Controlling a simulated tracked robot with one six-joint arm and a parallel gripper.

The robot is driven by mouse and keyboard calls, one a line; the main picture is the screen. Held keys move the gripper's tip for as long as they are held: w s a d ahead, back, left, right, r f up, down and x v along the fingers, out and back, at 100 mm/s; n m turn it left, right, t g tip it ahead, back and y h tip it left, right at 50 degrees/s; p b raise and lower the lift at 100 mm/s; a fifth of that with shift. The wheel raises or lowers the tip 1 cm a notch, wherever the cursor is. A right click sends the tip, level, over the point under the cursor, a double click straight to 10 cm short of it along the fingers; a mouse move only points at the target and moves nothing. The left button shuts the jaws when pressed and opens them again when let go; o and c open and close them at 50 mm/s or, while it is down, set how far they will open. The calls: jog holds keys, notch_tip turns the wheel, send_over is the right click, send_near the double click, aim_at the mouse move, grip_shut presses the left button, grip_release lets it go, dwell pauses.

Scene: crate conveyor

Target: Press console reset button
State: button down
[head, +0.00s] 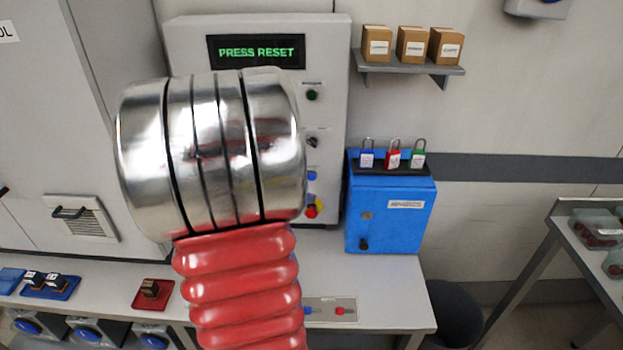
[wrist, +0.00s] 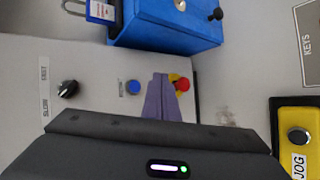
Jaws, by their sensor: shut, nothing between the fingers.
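The grey console (head: 335,60) stands on the bench, and its display (head: 256,51) reads PRESS RESET in green. A blue button (head: 311,175) sits on its face, below a black knob (head: 312,142) and above a red mushroom button on yellow (head: 310,211). In the wrist view the blue button (wrist: 133,87) shows left of my purple fingertips (wrist: 160,76), and the red button (wrist: 182,84) just right of them, partly covered. My gripper is shut and empty. I cannot tell its distance from the panel. In the head view my arm hides my gripper and part of the console.
A blue lockbox (head: 390,215) with several padlocks on top stands right of the console. A shelf (head: 410,69) with boxes hangs above it. A yellow JOG unit (wrist: 300,115) shows at the right of the wrist view. A red tray (head: 153,294) lies on the bench.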

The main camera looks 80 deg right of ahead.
jog(key=shift+w+d, duration=0.2)
jog(key=shift+d, duration=0.7)
jog(key=shift+w+d, duration=0.2)
jog(key=shift+d, duration=0.65)
jog(key=shift+w+d, duration=0.2)
jog(key=shift+d, duration=0.7)
jog(key=shift+w+d, duration=0.1)
jog(key=shift+d, duration=0.3)
jog(key=shift+w+d, duration=0.1)
jog(key=shift+d, duration=0.35)
dwell(0.8)
jog(key=shift+a, duration=0.15)
jog(key=shift+s+a, duration=0.2)
jog(key=shift+a, duration=0.5)
jog(key=shift+a, duration=0.1)
jog(key=a, duration=0.2)
jog(key=s+a, duration=0.1)
jog(key=a, duration=0.1)
jog(key=shift+a, duration=0.35)
dwell(0.4)
